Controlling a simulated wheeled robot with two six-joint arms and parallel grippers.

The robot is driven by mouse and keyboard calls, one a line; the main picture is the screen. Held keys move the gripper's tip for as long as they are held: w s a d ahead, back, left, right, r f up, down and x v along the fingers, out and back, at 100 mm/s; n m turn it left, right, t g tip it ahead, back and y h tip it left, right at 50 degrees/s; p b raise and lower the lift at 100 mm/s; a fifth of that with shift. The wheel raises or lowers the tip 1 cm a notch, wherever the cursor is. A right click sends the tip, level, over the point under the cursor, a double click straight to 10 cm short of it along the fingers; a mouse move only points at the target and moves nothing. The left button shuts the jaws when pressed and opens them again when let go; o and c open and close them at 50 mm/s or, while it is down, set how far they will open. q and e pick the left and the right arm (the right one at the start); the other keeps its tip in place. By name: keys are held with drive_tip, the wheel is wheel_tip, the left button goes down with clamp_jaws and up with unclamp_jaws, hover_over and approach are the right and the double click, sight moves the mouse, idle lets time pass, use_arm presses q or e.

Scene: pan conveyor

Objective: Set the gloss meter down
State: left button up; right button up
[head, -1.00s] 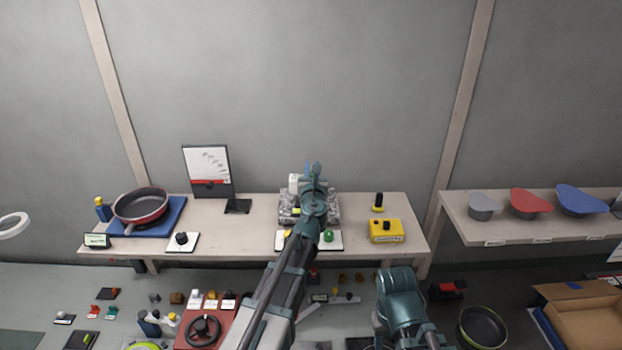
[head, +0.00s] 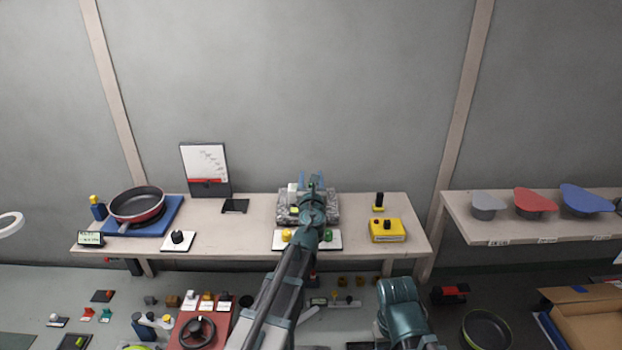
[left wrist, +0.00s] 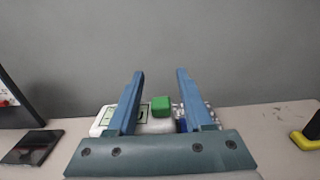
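A white device with a green block and a small display, seemingly the gloss meter (left wrist: 158,126), shows between and beyond my left fingers in the left wrist view. In the head view a white part of it (head: 293,192) shows on a speckled grey block (head: 330,207) on the bench, beside my left gripper (head: 311,180). My left gripper's two blue fingers stand apart, and they also show spread in the left wrist view (left wrist: 160,85). I see no clear contact with the device. My wrist hides part of it and the block. My right arm shows low in the head view, its gripper out of sight.
A pan (head: 137,204) rests on a blue mat (head: 166,222) at the bench's left. A board (head: 205,168) and a dark flat pad (head: 235,206) stand nearby. A white panel (head: 280,243) with yellow and green buttons lies in front; a yellow box (head: 386,231) is at right.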

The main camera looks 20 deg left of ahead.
use_arm(q)
drive_tip(key=shift+r, duration=0.2)
drive_tip(key=v, duration=1.2)
